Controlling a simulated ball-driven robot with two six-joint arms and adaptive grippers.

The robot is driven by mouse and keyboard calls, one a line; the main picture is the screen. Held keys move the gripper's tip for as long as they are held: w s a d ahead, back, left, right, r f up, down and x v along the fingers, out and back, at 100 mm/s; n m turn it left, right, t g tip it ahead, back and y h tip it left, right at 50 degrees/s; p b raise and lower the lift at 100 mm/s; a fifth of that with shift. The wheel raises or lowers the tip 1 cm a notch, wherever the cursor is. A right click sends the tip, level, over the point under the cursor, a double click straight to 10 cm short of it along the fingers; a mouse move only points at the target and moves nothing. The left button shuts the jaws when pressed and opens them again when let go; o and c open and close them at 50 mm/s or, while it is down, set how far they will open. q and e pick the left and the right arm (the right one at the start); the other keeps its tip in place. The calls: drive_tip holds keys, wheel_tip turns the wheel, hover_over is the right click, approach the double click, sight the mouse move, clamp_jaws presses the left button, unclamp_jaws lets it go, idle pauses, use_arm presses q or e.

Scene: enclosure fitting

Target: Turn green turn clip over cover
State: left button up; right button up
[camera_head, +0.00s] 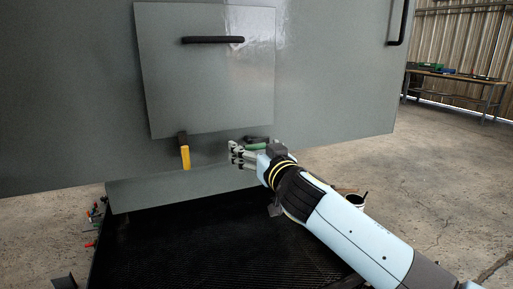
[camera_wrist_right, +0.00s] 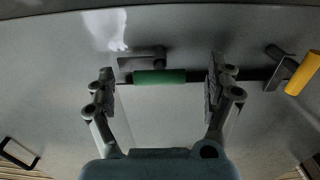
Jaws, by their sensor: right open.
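The square grey cover (camera_head: 210,85) with a black handle lies against the large grey enclosure panel (camera_head: 330,80). The green turn clip (camera_head: 256,147) is near the cover's lower right corner, partly hidden by my right gripper (camera_head: 240,154). In the right wrist view, the green clip's handle (camera_wrist_right: 160,77) lies level on a dark bracket, along the cover's edge. My right gripper (camera_wrist_right: 160,84) is open there, with one finger on each side of the green handle and gaps between. A yellow turn clip (camera_head: 185,157) hangs upright at the cover's lower left edge. My left gripper is not in view.
The yellow clip (camera_wrist_right: 303,72) also shows at the right of the right wrist view. A black mesh floor (camera_head: 200,245) lies under the panel. A black bar handle (camera_head: 398,25) is at the panel's upper right. A workbench (camera_head: 460,77) stands far back right.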

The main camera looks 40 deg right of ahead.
drive_tip(key=c, duration=1.2)
drive_tip(key=shift+n, duration=0.3)
drive_tip(key=n, duration=0.3)
drive_tip(key=shift+n, duration=0.3)
drive_tip(key=n, duration=0.4)
drive_tip(key=shift+n, duration=0.3)
drive_tip(key=n+p, duration=0.1)
drive_tip(key=n, duration=0.4)
drive_tip(key=shift+n+p, duration=0.6)
drive_tip(key=shift+n, duration=1.4)
